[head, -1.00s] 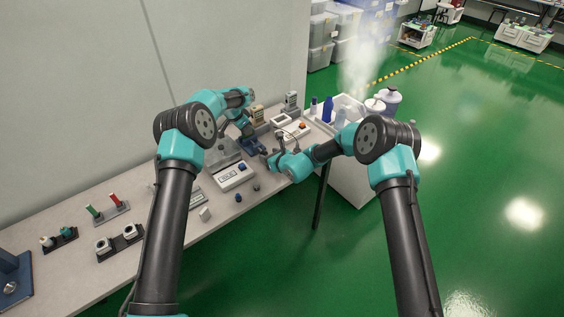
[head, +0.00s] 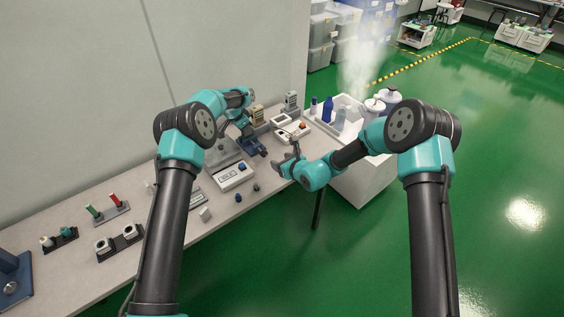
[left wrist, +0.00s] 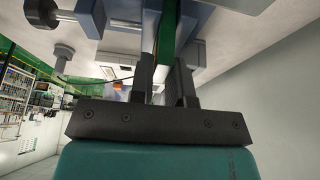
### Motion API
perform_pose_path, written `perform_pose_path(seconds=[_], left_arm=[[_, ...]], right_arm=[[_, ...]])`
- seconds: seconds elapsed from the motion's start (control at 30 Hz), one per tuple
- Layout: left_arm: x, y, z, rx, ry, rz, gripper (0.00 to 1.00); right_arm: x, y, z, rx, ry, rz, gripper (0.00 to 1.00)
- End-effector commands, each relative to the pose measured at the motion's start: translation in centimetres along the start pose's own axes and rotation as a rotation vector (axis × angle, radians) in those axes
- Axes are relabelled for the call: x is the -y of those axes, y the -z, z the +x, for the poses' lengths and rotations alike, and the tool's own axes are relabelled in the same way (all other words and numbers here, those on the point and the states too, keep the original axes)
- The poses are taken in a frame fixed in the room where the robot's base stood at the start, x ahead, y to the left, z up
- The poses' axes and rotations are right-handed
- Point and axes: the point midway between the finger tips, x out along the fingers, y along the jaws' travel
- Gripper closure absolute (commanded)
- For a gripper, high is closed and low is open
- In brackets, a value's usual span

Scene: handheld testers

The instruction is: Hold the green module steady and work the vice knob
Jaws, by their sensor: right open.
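The blue-grey vice (head: 254,149) stands on the bench below my left gripper in the head view. In the left wrist view its round dark knob (left wrist: 41,12) shows at upper left, on a metal screw. The green module (left wrist: 166,45) is a thin upright green edge between the fingers of my left gripper (left wrist: 165,75), which appears shut on it. In the head view the module is hidden, and my left gripper (head: 244,125) is small and partly covered by its arm. My right gripper (head: 284,160) is open and empty, right of the vice and apart from it, near the bench's front edge.
A white tester (head: 234,176) with a blue knob lies in front of the vice. Racks with small parts (head: 107,212) fill the bench's left end.

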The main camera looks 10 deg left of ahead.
Motion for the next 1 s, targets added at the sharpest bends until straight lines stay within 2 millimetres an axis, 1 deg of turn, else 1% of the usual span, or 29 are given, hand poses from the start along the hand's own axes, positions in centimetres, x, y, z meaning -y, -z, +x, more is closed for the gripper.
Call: perform_pose_path(seconds=[0.03,0.27,0.5,0.63,0.73,0.83,1.0], left_arm=[[0.0,0.0,0.0,0.0,-0.001,0.0,0.78],[0.0,0.0,0.0,0.0,0.0,0.0,0.56],[0.0,0.0,-0.1,0.0,0.001,0.0,0.56],[0.0,0.0,-0.5,-0.001,0.001,0.0,0.56],[0.1,0.1,-1.4,-0.001,0.002,0.0,0.56],[0.1,0.1,-2.7,-0.001,0.002,0.0,0.56],[0.1,0.1,-5.9,-0.002,0.003,0.0,0.56]], right_arm=[[0.0,0.0,0.0,0.0,0.0,0.0,0.42],[0.0,0.0,0.0,0.0,0.0,0.0,0.42],[0.0,0.0,0.0,0.0,0.0,0.0,0.42],[0.0,0.0,0.0,0.0,0.0,0.0,0.42],[0.0,0.0,0.0,0.0,0.0,0.0,0.42],[0.0,0.0,0.0,0.0,0.0,0.0,0.42],[0.0,0.0,0.0,0.0,0.0,0.0,0.42]])
